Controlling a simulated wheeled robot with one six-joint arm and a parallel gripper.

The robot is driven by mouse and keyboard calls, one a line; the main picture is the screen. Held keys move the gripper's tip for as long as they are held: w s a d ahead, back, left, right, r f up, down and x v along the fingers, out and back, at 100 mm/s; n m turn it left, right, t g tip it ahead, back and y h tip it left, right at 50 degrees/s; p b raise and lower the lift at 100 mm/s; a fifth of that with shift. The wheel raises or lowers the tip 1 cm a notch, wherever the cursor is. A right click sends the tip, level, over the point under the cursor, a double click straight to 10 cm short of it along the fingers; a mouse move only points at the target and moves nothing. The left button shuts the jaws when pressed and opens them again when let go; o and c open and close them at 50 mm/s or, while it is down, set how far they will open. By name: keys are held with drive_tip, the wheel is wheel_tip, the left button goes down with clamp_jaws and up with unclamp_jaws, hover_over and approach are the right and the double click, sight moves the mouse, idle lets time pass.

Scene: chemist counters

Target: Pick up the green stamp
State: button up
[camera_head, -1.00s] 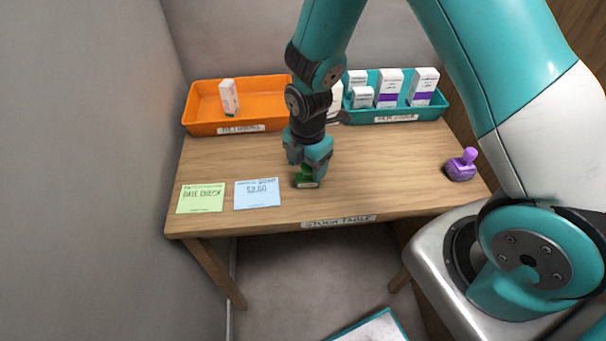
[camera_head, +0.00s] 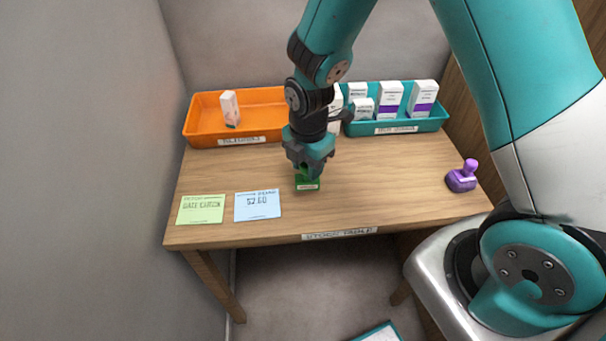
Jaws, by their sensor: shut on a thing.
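The green stamp (camera_head: 307,184) is at the middle of the wooden table, right of the blue price card. My gripper (camera_head: 307,169) points down over it and is shut on its upper part. The fingers hide most of the stamp's handle; its green base with a pale front label shows below them. I cannot tell whether the base touches the table or hangs just above it.
A purple stamp (camera_head: 462,177) stands at the table's right. A green card (camera_head: 201,209) and a blue card (camera_head: 257,205) lie at the front left. An orange tray (camera_head: 204,128) and a teal tray (camera_head: 435,119) with boxes line the back. The wooden table (camera_head: 390,190) is clear between gripper and purple stamp.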

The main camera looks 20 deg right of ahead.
wheel_tip(320, 180, up, 17)
drive_tip(key=shift+f+b, duration=0.2)
drive_tip(key=shift+b, duration=0.1)
drive_tip(key=shift+o, duration=1.3)
drive_tip(key=shift+c, duration=0.7)
drive_tip(key=shift+o, duration=0.4)
drive_tip(key=shift+f, duration=0.1)
